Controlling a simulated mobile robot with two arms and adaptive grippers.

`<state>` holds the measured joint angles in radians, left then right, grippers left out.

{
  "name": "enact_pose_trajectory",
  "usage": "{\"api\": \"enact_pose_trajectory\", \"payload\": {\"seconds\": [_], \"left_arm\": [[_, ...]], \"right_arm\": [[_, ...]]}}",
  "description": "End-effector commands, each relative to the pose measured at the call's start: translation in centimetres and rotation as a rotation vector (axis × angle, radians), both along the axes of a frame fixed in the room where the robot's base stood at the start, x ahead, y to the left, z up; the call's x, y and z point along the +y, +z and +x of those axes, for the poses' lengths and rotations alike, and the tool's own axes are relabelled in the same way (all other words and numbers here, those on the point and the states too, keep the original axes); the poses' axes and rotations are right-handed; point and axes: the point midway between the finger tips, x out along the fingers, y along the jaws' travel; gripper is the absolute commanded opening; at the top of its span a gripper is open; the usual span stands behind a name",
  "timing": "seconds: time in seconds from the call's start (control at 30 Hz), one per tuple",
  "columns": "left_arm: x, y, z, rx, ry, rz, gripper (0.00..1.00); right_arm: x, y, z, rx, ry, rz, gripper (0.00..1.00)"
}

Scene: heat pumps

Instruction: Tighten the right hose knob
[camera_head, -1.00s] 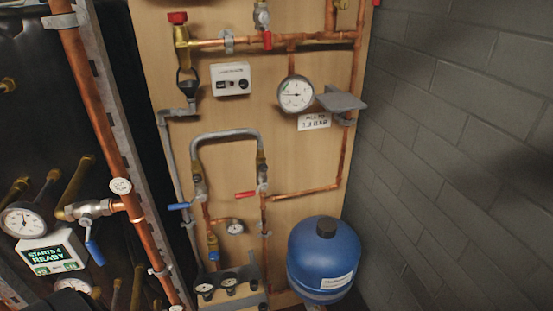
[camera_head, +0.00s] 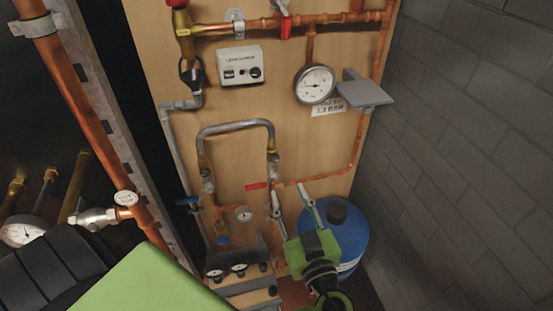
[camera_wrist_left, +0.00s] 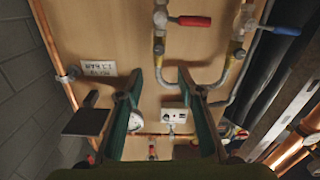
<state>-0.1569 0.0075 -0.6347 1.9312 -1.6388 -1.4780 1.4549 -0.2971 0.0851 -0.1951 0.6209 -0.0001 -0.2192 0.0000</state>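The grey hose (camera_head: 235,125) arches over the wooden board between two metal end fittings. The right hose knob (camera_head: 272,166) is at the lower right end of the arch, above the red valve handle (camera_head: 257,186). In the left wrist view the picture is turned over, and this knob (camera_wrist_left: 158,47) shows just beyond the fingertips. My left gripper (camera_head: 290,198) is open and empty. Its two fingers point up toward the board, below and right of the knob in the head view. They also stand apart in the left wrist view (camera_wrist_left: 160,76). My right gripper does not show.
A blue tank (camera_head: 345,222) stands behind my left gripper. A pressure gauge (camera_head: 314,84) and a grey shelf (camera_head: 365,92) jut out at upper right. Small gauges (camera_head: 238,267) sit below the hose. A brick wall (camera_head: 470,160) bounds the right side.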

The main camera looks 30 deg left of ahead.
Motion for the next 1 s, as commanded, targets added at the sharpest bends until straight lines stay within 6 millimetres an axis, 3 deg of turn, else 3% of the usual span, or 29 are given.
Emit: {"api": "enact_pose_trajectory", "payload": {"seconds": [0.03, 0.2, 0.5, 0.97, 1.0], "left_arm": [[0.9, 0.7, 0.8, -0.001, 0.001, 0.007, 0.34], [3.7, 0.8, 3.2, 0.002, 0.0, 0.008, 0.34], [7.5, 0.4, 6.5, 0.004, -0.001, 0.006, 0.34], [8.4, -0.1, 7.3, 0.004, -0.002, 0.002, 0.34], [8.4, 0.0, 7.3, 0.004, -0.002, 0.002, 0.24]], "right_arm": [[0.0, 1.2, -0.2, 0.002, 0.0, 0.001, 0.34], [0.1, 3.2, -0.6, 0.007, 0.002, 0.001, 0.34], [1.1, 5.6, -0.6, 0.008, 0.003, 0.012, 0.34], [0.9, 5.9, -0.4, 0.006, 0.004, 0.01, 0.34], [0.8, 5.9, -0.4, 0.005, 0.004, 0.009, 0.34]]}}
